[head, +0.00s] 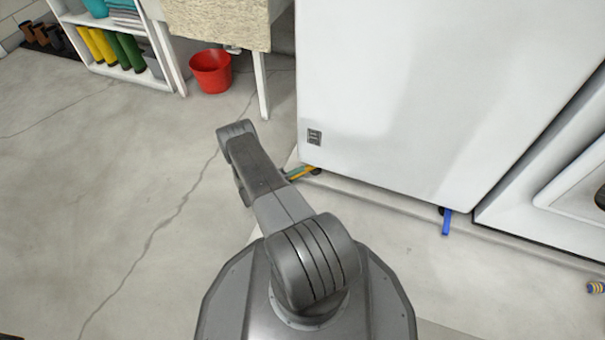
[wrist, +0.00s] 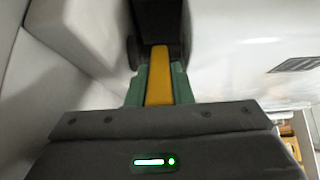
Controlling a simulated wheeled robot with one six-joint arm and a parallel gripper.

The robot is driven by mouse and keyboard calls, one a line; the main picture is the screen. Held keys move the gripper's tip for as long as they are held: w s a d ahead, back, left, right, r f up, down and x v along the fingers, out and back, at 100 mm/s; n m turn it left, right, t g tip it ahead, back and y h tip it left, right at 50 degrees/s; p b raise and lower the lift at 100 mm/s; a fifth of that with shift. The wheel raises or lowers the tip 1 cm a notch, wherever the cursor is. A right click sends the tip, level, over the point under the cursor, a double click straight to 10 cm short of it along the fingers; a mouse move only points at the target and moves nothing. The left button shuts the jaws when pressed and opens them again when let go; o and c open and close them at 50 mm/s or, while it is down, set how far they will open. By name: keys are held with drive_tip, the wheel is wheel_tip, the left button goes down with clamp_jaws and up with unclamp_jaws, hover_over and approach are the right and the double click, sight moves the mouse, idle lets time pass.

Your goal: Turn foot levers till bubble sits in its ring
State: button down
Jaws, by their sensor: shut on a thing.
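The yellow foot lever (head: 304,171) is at the bottom left corner of the white appliance (head: 400,85). In the wrist view the yellow lever (wrist: 158,72) runs straight between the green fingers of my gripper (wrist: 157,92), which is shut on it. The far end of the lever meets a dark foot. In the head view my arm hides most of my gripper (head: 293,175). A blue foot lever (head: 446,222) sticks out under the appliance's front edge, farther right, with nothing on it. I see no bubble or ring in either view.
A grey label (head: 314,137) is on the appliance's lower left. Another white machine (head: 560,190) stands close on the right. A table leg (head: 262,85) and a red bucket (head: 211,72) are behind my arm. A small striped object (head: 596,287) lies at the right edge. The left floor is clear.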

drive_tip(key=shift+w+a+g, duration=0.1)
drive_tip(key=shift+w+g, duration=0.05)
drive_tip(key=shift+g, duration=0.15)
drive_tip(key=c, duration=1.3)
unclamp_jaws()
